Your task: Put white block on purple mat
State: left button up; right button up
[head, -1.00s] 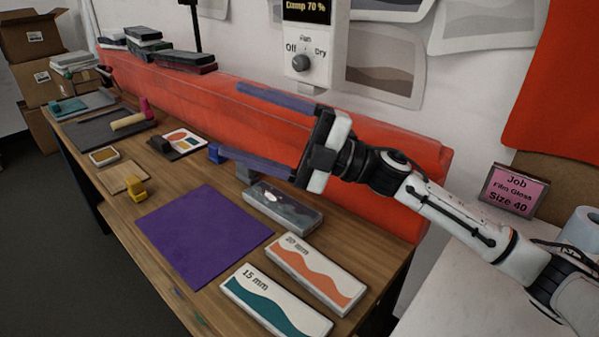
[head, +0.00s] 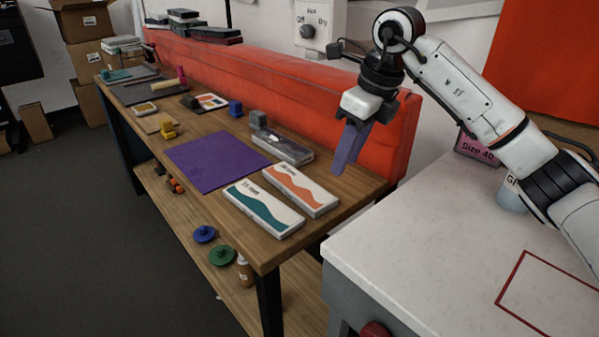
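The purple mat (head: 213,161) lies flat and bare on the wooden bench. I cannot pick out a plain white block. Two mostly white slabs lie right of the mat: one with a teal wave (head: 263,208) and one with an orange wave (head: 300,190). My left gripper is out of view.
A grey tray (head: 282,146) lies between mat and roll. Yellow (head: 168,130) and blue (head: 235,108) small objects stand nearby. A white-topped counter (head: 430,240) with a red outline is at the right. A lower shelf holds discs.

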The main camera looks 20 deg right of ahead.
aim_at(208, 158)
jog(key=z, duration=0.6)
jog(key=k, duration=0.2)
jog(key=u, duration=1.45)
jog(key=i, duration=0.8)
jog(key=z, duration=0.7)
jog(key=i, duration=0.55)
jog(key=z, duration=0.5)
